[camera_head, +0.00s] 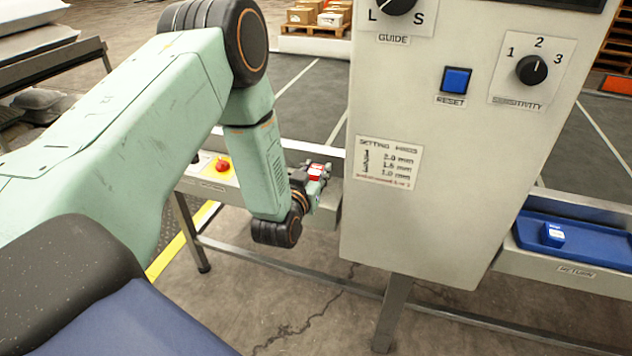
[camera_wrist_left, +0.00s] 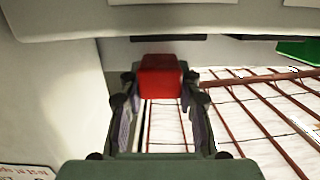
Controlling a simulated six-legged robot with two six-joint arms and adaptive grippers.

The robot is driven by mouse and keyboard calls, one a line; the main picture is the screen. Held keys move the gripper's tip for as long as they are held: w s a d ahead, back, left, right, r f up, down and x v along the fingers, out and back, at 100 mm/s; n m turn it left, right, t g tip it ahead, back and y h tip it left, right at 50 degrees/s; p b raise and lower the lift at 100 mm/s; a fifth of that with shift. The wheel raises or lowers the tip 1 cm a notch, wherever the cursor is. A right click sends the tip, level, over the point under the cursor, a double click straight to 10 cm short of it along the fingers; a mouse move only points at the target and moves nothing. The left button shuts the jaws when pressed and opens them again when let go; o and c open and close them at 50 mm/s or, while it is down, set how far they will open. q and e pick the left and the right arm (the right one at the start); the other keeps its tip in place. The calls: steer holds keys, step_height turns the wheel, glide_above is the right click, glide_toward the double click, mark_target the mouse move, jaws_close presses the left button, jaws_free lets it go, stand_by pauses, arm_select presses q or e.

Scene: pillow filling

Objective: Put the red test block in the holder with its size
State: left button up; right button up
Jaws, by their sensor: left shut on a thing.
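The red test block (camera_head: 316,171) is between the fingers of my left gripper (camera_head: 318,178), close to the left side of the grey cabinet. In the left wrist view the red block (camera_wrist_left: 160,78) sits at the far end of the two dark fingers of my left gripper (camera_wrist_left: 158,95), which are shut on it. A blue block (camera_head: 553,235) lies in the blue tray (camera_head: 590,252) marked RETURN at the right. I cannot make out a holder for the red block or any size mark on it. My right gripper is not in view.
The grey cabinet (camera_head: 440,235) stands at the centre with a blue reset button (camera_head: 456,80), dials and a settings card (camera_head: 388,163). A red button (camera_head: 222,166) is on the left rail. Below the gripper, the wrist view shows a white surface crossed by brown bars (camera_wrist_left: 255,115).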

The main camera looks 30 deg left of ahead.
arm_select(q)
steer(key=shift+s+a+f+b, duration=0.15)
steer(key=shift+a+f+b, duration=0.05)
steer(key=shift+f, duration=0.4)
steer(key=shift+s+a+f+b, duration=0.1)
steer(key=shift+a+f+b, duration=0.05)
steer(key=shift+f, duration=0.45)
jaws_close()
steer(key=shift+w+f, duration=0.1)
steer(key=shift+w, duration=0.1)
steer(key=o, duration=0.7)
jaws_free()
steer(key=shift+d, duration=0.15)
steer(key=o, duration=0.4)
steer(key=shift+s, duration=0.1)
steer(key=shift+o, duration=0.2)
